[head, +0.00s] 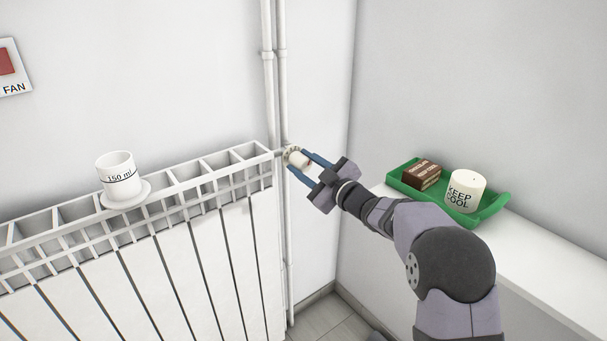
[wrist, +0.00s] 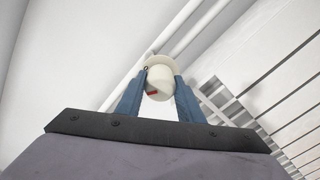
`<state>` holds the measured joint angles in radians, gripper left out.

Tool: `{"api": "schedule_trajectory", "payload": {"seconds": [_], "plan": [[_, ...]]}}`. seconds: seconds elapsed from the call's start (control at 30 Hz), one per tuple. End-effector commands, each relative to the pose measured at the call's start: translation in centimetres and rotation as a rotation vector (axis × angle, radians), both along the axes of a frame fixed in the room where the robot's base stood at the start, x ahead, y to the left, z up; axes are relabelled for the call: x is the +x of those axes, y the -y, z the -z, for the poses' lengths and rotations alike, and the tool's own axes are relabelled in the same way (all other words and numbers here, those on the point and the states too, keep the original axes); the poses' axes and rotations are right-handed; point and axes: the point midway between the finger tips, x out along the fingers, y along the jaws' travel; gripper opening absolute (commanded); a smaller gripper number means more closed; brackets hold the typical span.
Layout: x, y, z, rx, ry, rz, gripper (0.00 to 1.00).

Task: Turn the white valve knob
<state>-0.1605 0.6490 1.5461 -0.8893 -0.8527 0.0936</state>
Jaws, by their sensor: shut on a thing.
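The white valve knob (head: 299,159) sits at the right end of the white radiator, beside the vertical pipes. In the wrist view the knob (wrist: 159,80) is a pale cylinder with a small red mark on its end and a wider round base behind it. My gripper (head: 302,161) reaches it from the right, with one blue finger above and one below. In the wrist view my gripper (wrist: 160,85) has a finger on each side of the knob, shut on it. The inner contact faces are hidden.
A white radiator (head: 215,260) fills the left, with a white cup (head: 119,175) on a saucer (head: 137,198) on top. White pipes (head: 283,80) rise behind the knob. At right, a green tray (head: 487,209) on a white ledge (head: 555,250) holds a chocolate box (head: 421,175) and a "KEEP COOL" container (head: 465,191).

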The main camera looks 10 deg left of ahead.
Motion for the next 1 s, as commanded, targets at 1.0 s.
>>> {"api": "schedule_trajectory", "payload": {"seconds": [1.0], "plan": [[-0.04,-0.02,0.26,-0.557,0.556,-0.001,0.12]]}}
